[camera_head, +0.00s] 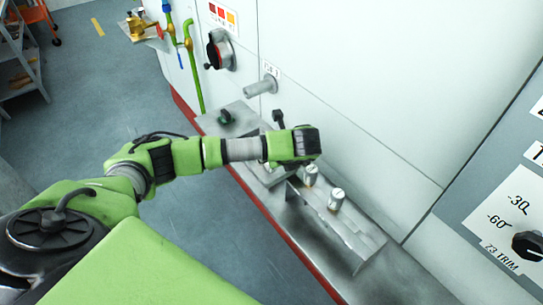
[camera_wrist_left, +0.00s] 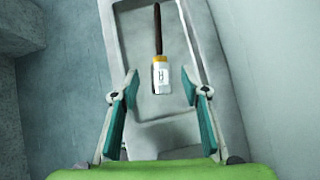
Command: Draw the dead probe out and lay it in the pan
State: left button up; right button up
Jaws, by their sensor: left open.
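In the left wrist view a probe (camera_wrist_left: 161,77) with a white labelled body, an orange band and a dark shaft lies in a grey pan (camera_wrist_left: 168,132), its shaft pointing up the picture. My left gripper (camera_wrist_left: 160,84) is open, with one finger on each side of the white body and nothing held. I cannot tell the gap in height between fingers and probe. In the head view my left gripper (camera_head: 276,162) is over the ledge by the wall, and its wrist hides most of what lies below. My right gripper is not in view.
On the ledge a metal rack (camera_head: 346,236) carries two short silver cylinders (camera_head: 311,175), just right of my gripper. A grey cylinder (camera_head: 261,87) sticks out of the wall, beside a red-and-black rotary handle (camera_head: 220,49).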

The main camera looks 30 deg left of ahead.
pick_arm(q)
jog(key=shift+d+r, duration=0.1)
jog(key=v, duration=1.1)
jog(key=shift+d+r, duration=0.15)
jog(key=shift+r, duration=0.15)
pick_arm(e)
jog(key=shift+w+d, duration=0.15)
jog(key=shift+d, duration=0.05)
pick_arm(q)
jog(key=shift+s, duration=0.2)
